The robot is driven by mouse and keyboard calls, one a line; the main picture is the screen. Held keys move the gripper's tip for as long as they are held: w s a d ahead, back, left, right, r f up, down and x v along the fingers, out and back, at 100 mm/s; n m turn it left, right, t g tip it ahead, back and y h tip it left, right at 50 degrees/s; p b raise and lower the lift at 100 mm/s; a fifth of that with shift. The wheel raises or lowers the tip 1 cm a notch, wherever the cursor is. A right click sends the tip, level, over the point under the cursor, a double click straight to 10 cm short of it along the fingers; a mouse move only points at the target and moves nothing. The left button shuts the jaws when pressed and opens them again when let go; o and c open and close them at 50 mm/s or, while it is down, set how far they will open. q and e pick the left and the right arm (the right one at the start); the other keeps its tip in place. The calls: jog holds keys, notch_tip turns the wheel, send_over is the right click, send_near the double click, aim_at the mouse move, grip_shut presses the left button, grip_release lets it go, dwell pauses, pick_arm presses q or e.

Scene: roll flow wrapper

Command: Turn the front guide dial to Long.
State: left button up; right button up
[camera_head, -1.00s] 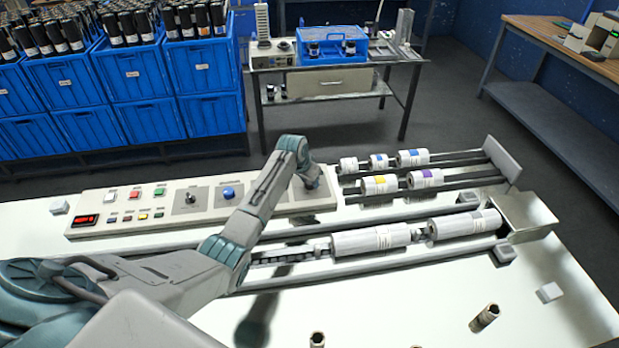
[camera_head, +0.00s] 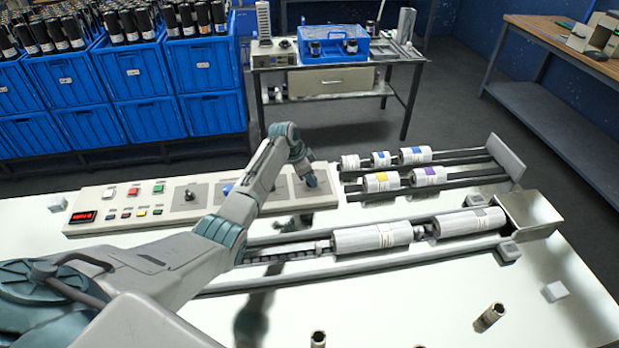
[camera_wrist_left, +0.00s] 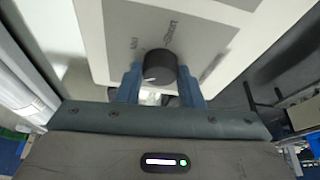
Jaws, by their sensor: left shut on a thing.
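A dark round dial (camera_wrist_left: 160,66) with a short pale mark on its lower left rim sits on a light grey plate of the control panel (camera_head: 92,226). Printed words surround it in the left wrist view, too blurred and tilted to read surely. My left gripper (camera_wrist_left: 160,88) has its two blue fingers on either side of the dial and is shut on it. In the head view my left gripper (camera_head: 309,183) is down at the right end of the panel, and the dial is hidden there. My right gripper is not in view.
The panel also bears a black knob (camera_head: 189,195), a partly covered blue knob (camera_head: 227,188) and several coloured buttons. White rolls (camera_head: 372,237) lie on rails at right.

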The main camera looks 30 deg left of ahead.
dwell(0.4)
pick_arm(q)
jog(key=o, duration=1)
jog(key=shift+c, duration=0.2)
jog(key=b+v, duration=0.2)
jog(key=v, duration=0.8)
jog(key=shift+r+b, duration=0.3)
jog(key=shift+r, duration=0.1)
jog(key=shift+s+a+f, duration=0.1)
jog(key=shift+a, duration=0.05)
